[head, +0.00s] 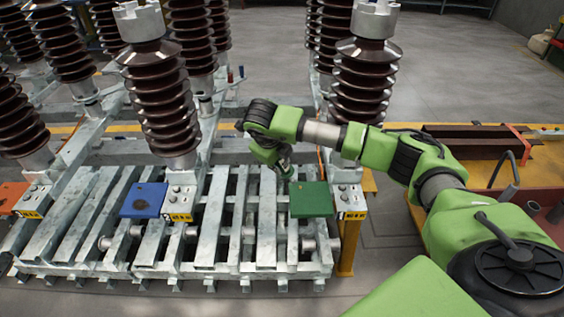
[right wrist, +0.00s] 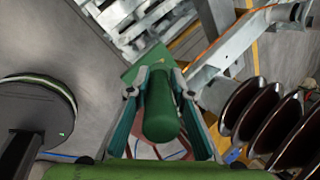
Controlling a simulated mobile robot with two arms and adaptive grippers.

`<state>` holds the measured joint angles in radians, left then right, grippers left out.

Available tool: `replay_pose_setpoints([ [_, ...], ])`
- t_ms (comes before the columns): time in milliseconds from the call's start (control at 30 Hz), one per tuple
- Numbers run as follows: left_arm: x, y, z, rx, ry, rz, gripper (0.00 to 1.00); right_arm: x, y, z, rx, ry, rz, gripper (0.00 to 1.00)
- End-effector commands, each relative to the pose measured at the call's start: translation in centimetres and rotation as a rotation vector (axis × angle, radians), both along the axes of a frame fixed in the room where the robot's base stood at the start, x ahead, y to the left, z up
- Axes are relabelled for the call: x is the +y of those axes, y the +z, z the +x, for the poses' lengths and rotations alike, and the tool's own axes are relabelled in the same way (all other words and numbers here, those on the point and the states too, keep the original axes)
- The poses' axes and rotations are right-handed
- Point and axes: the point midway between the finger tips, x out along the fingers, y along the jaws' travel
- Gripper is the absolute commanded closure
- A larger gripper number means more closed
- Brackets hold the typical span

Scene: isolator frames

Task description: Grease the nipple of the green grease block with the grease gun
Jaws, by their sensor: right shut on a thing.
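The green grease block (head: 310,200) sits at the right end of the grey metal frame, beside a small grey box. My right gripper (head: 284,166) is just behind and left of it, pointing down. In the right wrist view my right gripper (right wrist: 160,85) is shut on a dark green cylinder, the grease gun (right wrist: 160,112). A flat green corner of the grease block (right wrist: 143,64) shows beyond the gun. The gun's tip and the nipple are hidden, so I cannot tell whether they touch. My left gripper is in neither view.
A blue block (head: 144,200) and an orange block (head: 11,196) sit farther left along the frame. Tall brown ribbed insulators (head: 363,85) stand behind, one close to my right arm.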

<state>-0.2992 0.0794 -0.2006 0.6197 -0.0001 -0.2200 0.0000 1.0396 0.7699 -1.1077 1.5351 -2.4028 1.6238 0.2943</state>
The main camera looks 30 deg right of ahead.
Motion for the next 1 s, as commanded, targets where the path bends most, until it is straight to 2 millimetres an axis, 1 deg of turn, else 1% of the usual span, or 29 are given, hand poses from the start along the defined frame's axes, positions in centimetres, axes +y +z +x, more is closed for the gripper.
replay_pose_setpoints([
  [33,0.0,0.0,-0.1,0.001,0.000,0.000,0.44,-0.3,0.0,0.4,-0.004,-0.033,-0.005,1.00],
  [133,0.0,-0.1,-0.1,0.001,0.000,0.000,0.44,-0.8,-0.1,0.5,-0.005,-0.073,-0.012,1.00],
  [367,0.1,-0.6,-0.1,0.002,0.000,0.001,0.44,-1.2,-1.0,0.6,-0.005,-0.081,-0.013,1.00],
  [700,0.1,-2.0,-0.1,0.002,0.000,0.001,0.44,-2.4,-3.5,0.8,-0.004,-0.081,-0.012,1.00],
  [767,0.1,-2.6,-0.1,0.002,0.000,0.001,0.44,-2.5,-4.0,0.9,-0.005,-0.080,-0.012,1.00],
  [800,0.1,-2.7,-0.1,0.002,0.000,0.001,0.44,-2.6,-4.1,0.9,-0.005,-0.080,-0.012,1.00],
  [833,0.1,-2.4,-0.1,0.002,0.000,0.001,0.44,-2.5,-3.7,0.9,-0.006,-0.078,-0.011,1.00],
  [1000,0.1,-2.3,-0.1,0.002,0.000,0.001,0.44,-2.5,-3.6,0.9,-0.005,-0.078,-0.012,1.00],
])
